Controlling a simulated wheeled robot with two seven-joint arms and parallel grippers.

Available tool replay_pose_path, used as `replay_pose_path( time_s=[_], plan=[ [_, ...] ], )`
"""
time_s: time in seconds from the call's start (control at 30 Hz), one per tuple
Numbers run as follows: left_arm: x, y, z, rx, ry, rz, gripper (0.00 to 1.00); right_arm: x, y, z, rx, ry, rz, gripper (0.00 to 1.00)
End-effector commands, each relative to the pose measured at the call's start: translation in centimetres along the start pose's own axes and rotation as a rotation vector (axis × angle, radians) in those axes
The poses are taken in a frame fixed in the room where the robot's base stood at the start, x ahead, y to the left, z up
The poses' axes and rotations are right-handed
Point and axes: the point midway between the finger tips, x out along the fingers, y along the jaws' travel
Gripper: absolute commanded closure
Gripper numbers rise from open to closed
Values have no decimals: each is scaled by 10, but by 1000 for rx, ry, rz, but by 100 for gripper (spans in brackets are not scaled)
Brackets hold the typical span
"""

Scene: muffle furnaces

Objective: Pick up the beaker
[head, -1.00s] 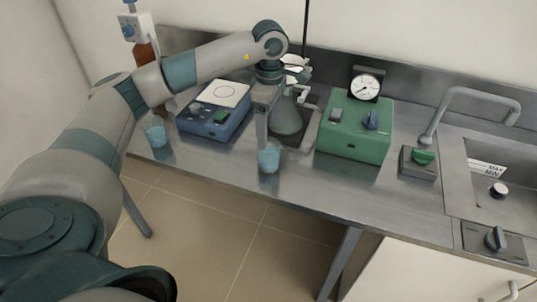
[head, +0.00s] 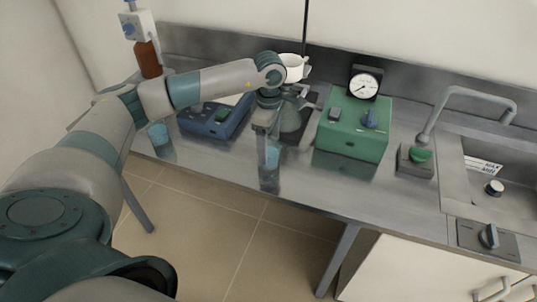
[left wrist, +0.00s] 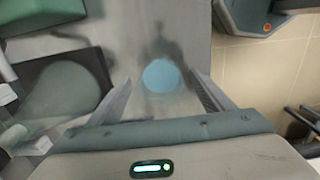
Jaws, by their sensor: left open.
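A small clear beaker with blue liquid (head: 272,157) stands near the front edge of the metal bench, partly hidden by my left gripper. My left gripper (head: 266,152) points down at it and is open. In the left wrist view, the blue liquid (left wrist: 161,75) shows as a round disc between the two spread fingers (left wrist: 160,88), with a gap visible on both sides. A second vessel with blue liquid (head: 158,135) stands farther left on the bench, partly behind my arm. My right gripper is out of view.
Behind the gripper are a conical flask (head: 291,118) and a white bowl (head: 292,66). A blue device (head: 213,122) is to the left, a green box with a dial (head: 352,125) to the right. A tap (head: 470,92) and sink are at far right.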

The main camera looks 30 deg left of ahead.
Motion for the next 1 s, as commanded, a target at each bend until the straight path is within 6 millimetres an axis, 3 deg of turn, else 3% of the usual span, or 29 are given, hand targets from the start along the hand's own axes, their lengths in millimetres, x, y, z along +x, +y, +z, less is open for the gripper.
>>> replay_pose_path(
  time_s=[0.2, 0.4, 0.9, 1.0],
  plan=[
    [21, -3, -1, -1, 1, -4, 26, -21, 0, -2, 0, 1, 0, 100],
    [42, -2, -1, 0, 0, -1, 26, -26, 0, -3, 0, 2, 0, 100],
    [45, -1, -1, 0, 0, 0, 26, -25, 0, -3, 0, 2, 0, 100],
    [45, -1, -1, 0, 0, 0, 48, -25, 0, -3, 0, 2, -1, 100]
  ],
)
